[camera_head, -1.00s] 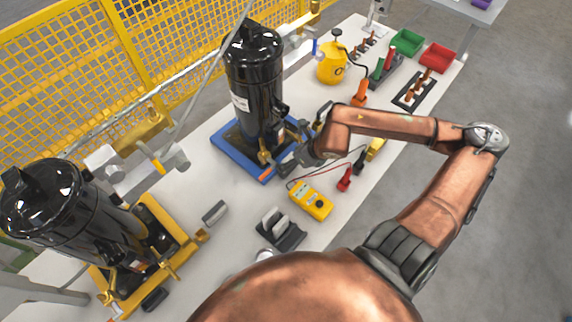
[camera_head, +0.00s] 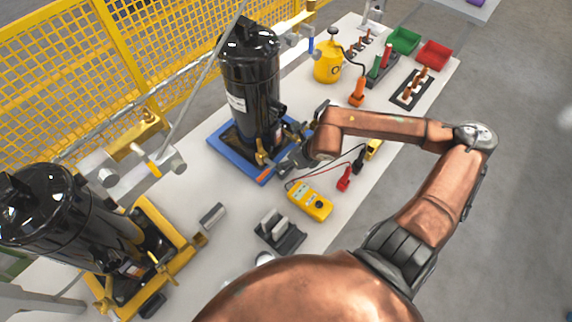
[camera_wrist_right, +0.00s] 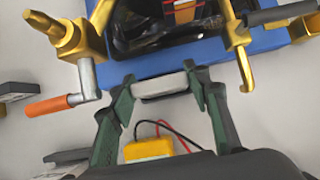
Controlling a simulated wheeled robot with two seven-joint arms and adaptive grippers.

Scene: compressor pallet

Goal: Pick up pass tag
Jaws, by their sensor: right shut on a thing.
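A small flat pale grey-white piece, which looks like the pass tag (camera_wrist_right: 165,84), sits between the two green-dark fingertips of my right gripper (camera_wrist_right: 165,90) in the right wrist view. The fingers touch it at both ends. It is held near the front edge of the blue pallet (camera_wrist_right: 185,63); I cannot tell how far it is above the table. In the head view my right gripper (camera_head: 285,163) is beside the blue pallet's front corner, below the black compressor (camera_head: 250,88). The tag is too small to make out there. My left gripper is not in view.
A yellow multimeter (camera_head: 310,201) with leads lies close to my right gripper. A dark slotted holder (camera_head: 280,232) with grey pieces and a grey block (camera_head: 212,215) stand nearer. A second compressor (camera_head: 62,212) is at left. Brass clamps (camera_wrist_right: 240,55) flank the gripper.

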